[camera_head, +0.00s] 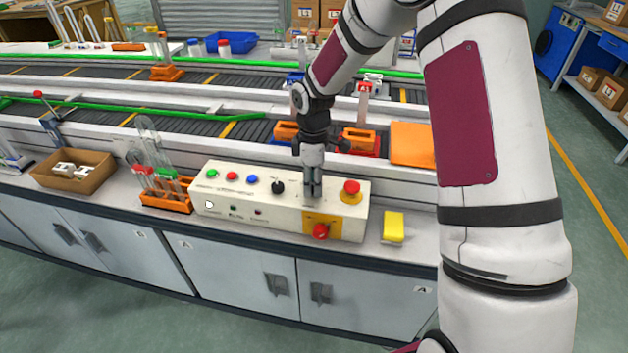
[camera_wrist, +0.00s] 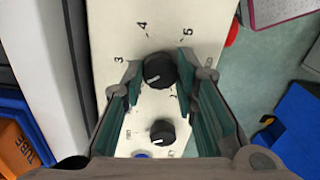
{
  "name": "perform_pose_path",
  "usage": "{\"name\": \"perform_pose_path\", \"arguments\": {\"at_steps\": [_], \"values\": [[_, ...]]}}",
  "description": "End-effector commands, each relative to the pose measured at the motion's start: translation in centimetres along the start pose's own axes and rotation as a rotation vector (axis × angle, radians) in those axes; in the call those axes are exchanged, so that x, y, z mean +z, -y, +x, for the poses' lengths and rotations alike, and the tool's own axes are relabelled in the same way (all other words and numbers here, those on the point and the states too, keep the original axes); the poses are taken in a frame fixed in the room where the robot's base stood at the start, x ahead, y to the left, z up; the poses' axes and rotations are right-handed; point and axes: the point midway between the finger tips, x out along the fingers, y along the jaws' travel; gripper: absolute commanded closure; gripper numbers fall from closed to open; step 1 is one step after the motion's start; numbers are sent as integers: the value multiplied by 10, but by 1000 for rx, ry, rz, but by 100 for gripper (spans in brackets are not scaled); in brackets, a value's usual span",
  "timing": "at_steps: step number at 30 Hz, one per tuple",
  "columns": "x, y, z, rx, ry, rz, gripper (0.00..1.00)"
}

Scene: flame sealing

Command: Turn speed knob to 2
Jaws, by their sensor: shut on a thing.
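The speed knob (camera_wrist: 158,71) is a black round dial on the top of the cream control box (camera_head: 235,195). Its printed numbers 3, 4 and 5 show around it in the wrist view; the lower marks are partly hidden by the fingers. A short white mark shows on the knob's lower left edge, towards the bottom of the wrist view. My gripper (camera_head: 313,191) points straight down over the right part of the box, its fingers shut on the knob from both sides. The fingers hide the knob in the head view.
A second black knob (camera_wrist: 162,132) sits close by on the same box. A red emergency button (camera_head: 351,190) stands to the right, a red switch (camera_head: 321,231) on the front. Colored buttons, a tube rack (camera_head: 166,202) and a yellow block (camera_head: 394,226) are nearby; the conveyor runs behind.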

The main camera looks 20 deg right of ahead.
Motion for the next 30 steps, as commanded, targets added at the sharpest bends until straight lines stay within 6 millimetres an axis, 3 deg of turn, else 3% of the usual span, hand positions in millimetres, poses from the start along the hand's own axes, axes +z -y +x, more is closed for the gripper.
{"name": "perform_pose_path", "arguments": {"at_steps": [15, 30], "values": [[0, 0, -1, 0, -1, -332, 100], [-1, 0, 0, -1, -1, -393, 100]]}}
